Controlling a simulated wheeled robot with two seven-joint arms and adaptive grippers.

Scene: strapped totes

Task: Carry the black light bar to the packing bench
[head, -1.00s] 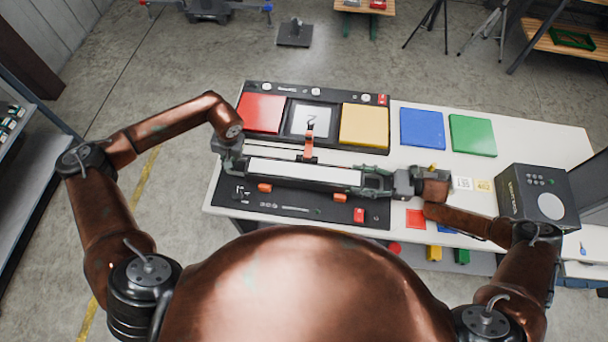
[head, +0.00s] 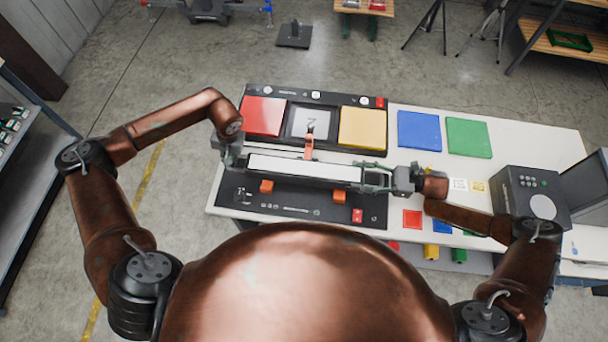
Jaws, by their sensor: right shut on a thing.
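The black light bar (head: 305,169), with a long white face, lies lengthwise across the picture over the near black mat of the white bench. My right gripper (head: 374,178) is shut on its right end. My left gripper (head: 236,152) is at its left end; its fingers are partly hidden, so I cannot tell whether they are closed on it. The bar looks roughly level and slightly above the mat, near orange blocks (head: 267,186). An orange upright piece (head: 309,147) stands just behind its middle. I cannot make out which surface is the packing bench.
A black tray (head: 258,90) with red, white and yellow panels lies behind the bar. Blue (head: 419,131) and green (head: 468,138) panels lie to its right. A black box (head: 530,196) stands at the bench's right end. Shelving (head: 30,170) stands at left; open floor lies beyond the bench.

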